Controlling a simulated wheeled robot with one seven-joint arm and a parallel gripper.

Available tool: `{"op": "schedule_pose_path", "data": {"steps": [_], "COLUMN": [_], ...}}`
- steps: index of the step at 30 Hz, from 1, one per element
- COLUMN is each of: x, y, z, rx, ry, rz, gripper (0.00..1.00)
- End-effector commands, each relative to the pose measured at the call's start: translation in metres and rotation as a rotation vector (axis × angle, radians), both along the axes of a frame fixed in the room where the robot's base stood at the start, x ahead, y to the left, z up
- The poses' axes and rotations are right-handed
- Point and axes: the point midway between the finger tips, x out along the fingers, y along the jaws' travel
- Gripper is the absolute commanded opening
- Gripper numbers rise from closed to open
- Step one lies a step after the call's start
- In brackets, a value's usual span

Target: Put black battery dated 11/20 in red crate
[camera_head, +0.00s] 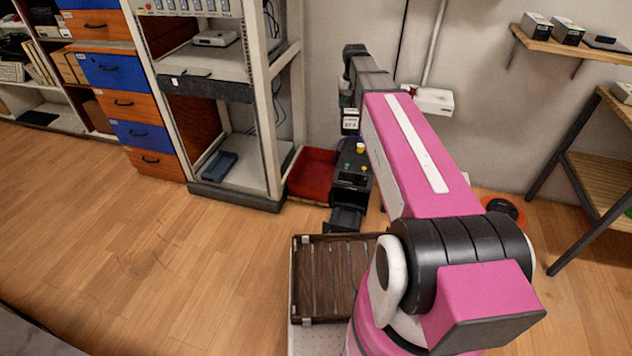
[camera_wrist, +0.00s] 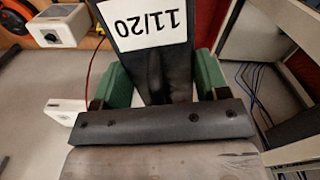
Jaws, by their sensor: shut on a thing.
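In the wrist view my gripper (camera_wrist: 155,88) has its green fingers shut on a black battery (camera_wrist: 152,65). Its white label reads 11/20, upside down in that view. In the head view my arm reaches to the back wall, and a small white label shows on the dark battery (camera_head: 350,121) at its end; the fingers are hard to make out there. The red crate (camera_head: 312,172) sits on the floor beside the rack, below and left of the battery. The crate's right side is partly hidden by a black device.
The black device (camera_head: 352,170), with green and yellow buttons, stands right of the crate. A metal rack (camera_head: 240,190) stands left of it. A brown slatted crate (camera_head: 328,280) is in front. An orange disc (camera_head: 503,208) lies at right. Open wooden floor (camera_head: 120,245) spreads left.

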Motion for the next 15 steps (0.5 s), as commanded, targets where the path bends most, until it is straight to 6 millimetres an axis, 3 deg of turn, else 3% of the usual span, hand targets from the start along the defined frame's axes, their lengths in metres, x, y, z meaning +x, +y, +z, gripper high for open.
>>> {"op": "schedule_pose_path", "data": {"steps": [1,3,15], "x": [0.022,0.040,0.131], "y": [0.005,0.010,0.041], "z": [-0.014,-0.032,-0.147], "rx": [0.000,0.000,0.000], "ry": [0.003,0.003,0.002], "rz": [-0.007,-0.021,-0.093], "gripper": [0.00,0.00,0.00]}}
